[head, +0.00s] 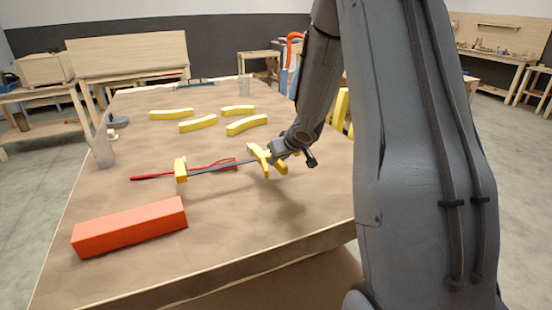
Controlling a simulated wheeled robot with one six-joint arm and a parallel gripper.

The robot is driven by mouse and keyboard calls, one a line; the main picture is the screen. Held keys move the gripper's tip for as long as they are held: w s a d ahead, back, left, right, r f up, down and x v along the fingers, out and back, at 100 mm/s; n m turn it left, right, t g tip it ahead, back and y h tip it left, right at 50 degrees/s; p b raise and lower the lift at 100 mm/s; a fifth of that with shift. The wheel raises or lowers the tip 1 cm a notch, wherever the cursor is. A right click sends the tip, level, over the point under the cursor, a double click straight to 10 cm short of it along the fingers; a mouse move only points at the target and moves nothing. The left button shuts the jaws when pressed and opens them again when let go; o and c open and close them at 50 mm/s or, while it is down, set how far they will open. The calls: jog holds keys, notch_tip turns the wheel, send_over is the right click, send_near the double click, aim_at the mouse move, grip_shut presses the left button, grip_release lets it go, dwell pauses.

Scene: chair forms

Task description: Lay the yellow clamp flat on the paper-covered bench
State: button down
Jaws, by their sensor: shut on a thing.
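The yellow clamp (181,169) has a grey bar and yellow ends, and shows in the head view near the middle of the bench. My gripper (279,152) is shut on the clamp near its right-hand yellow end. The bar points left from my gripper. A shadow lies on the bench below and right of that end. I cannot tell whether the left end touches the surface. The paper-covered bench (235,215) has a brown, wrinkled top. My gripper's fingertips are partly hidden by the clamp and the wrist.
A red block (130,227) lies at the bench's front left. A red tool (152,177) lies behind the clamp's bar. Several yellow curved pieces (246,125) lie farther back. Clear cups stand at the left edge (101,148) and far end (244,86). The front right is bare.

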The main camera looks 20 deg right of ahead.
aim_at(286, 171)
jog(key=shift+w+f+b, duration=0.1)
jog(key=shift+f+b, duration=2.6)
jog(key=shift+b, duration=0.9)
jog(key=shift+f+b, duration=1.15)
jog(key=shift+f, duration=0.2)
jog(key=c, duration=1.3)
grip_release()
jog(key=shift+c, duration=0.2)
jog(key=p+v, duration=0.7)
jog(key=v, duration=0.2)
jog(key=shift+a, duration=0.1)
